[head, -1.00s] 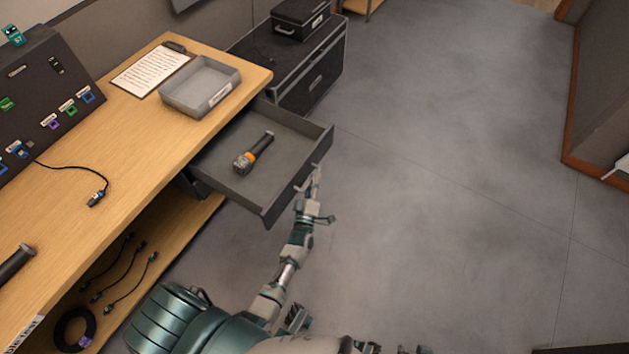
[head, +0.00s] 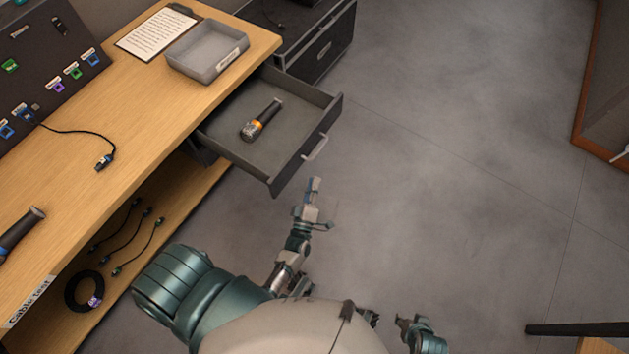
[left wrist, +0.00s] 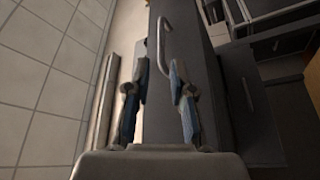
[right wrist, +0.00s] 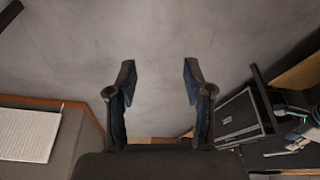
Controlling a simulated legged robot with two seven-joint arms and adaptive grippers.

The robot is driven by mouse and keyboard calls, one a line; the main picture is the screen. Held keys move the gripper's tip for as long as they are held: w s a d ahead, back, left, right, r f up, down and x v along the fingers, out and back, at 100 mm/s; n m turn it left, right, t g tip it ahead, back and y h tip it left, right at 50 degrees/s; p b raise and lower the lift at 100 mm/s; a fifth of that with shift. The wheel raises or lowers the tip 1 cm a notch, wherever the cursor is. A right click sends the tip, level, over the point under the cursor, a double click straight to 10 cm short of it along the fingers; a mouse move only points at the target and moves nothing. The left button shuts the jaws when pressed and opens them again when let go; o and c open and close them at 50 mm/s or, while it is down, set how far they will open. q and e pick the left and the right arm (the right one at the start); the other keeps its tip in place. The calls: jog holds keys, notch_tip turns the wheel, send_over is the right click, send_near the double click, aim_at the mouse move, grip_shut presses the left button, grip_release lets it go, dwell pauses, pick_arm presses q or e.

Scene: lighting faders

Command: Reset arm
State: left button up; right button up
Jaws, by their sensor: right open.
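My left gripper (head: 314,188) is just in front of the open drawer (head: 231,155), apart from its handle (head: 317,147). In the left wrist view its fingers (left wrist: 161,80) are parted with nothing between them, and the drawer handle (left wrist: 164,45) shows beyond the tips. My right gripper (right wrist: 159,80) is open and empty over the floor in the right wrist view. In the head view, what seems to be part of my right arm shows low at the bottom edge. A flashlight (head: 262,120) with an orange band lies in the drawer.
The wooden bench (head: 155,120) holds a grey tray (head: 180,68), a clipboard (head: 150,32), a cable (head: 103,162) and another dark flashlight-like object (head: 22,232). Cables lie on the lower shelf. A black case (head: 318,50) stands behind the drawer.

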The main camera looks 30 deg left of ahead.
dwell(0.3)
pick_arm(q)
jog(key=s+d+f+m+g+h+p, duration=0.3)
jog(key=s+f+m+g, duration=0.2)
jog(key=f+m, duration=0.15)
jog(key=s+d+f+m+g+h+p, duration=0.3)
jog(key=s+f+m+g+h, duration=0.15)
jog(key=f, duration=0.35)
jog(key=s+a+f+m+g+y+p, duration=0.1)
jog(key=s+a+f+m+g, duration=0.1)
jog(key=s, duration=0.7)
jog(key=s+a+f+m+g+y+p, duration=0.1)
jog(key=s+f+m+g, duration=0.3)
jog(key=s, duration=0.6)
jog(key=a+f+g, duration=0.1)
jog(key=g, duration=0.1)
jog(key=shift+g, duration=0.35)
pick_arm(e)
jog(key=s+f, duration=0.2)
jog(key=f, duration=0.8)
jog(key=s+d+f+g, duration=0.1)
jog(key=s+f, duration=0.2)
jog(key=f, duration=0.7)
jog(key=shift+g, duration=0.3)
